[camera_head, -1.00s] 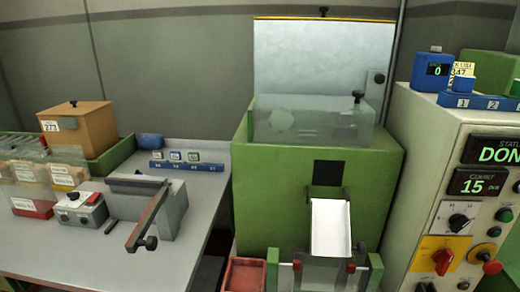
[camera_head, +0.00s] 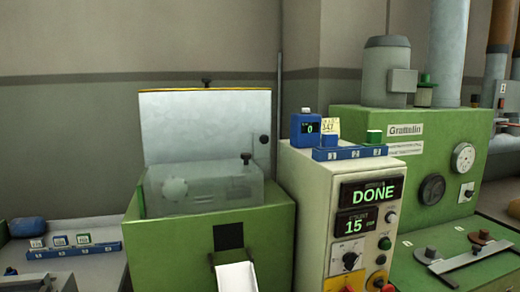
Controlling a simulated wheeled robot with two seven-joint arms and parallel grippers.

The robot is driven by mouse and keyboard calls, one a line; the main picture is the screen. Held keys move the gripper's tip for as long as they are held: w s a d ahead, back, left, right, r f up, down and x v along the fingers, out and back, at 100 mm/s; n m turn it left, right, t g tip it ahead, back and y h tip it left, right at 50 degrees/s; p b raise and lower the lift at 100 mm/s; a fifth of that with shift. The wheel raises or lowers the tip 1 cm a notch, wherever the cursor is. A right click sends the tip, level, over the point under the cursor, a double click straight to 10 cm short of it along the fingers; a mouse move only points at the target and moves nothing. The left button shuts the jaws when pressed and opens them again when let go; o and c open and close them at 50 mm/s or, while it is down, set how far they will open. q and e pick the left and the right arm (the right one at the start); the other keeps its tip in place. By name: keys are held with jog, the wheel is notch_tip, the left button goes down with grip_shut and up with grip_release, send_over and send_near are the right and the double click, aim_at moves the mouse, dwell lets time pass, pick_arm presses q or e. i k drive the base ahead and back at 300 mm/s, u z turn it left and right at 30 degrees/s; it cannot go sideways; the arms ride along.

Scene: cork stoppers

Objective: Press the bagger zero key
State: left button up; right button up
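No key labelled as the bagger zero key can be made out. A cream control cabinet (camera_head: 308,210) stands at the middle right. Its upper display (camera_head: 372,192) reads DONE and the display below it (camera_head: 356,222) reads 15. A dark rotary knob (camera_head: 349,260) and several coloured buttons, one green (camera_head: 384,243), sit under and beside the displays. Neither of my grippers is in view.
A green machine (camera_head: 165,240) with a clear cover and raised metal lid (camera_head: 205,120) stands left of the cabinet. A blue numbered rack (camera_head: 349,153) lies on the cabinet. A green Grattelin machine (camera_head: 345,120) is behind right. The left bench (camera_head: 95,265) holds another blue rack (camera_head: 65,253).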

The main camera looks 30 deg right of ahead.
aim_at(392, 219)
jog(key=z, duration=1.75)
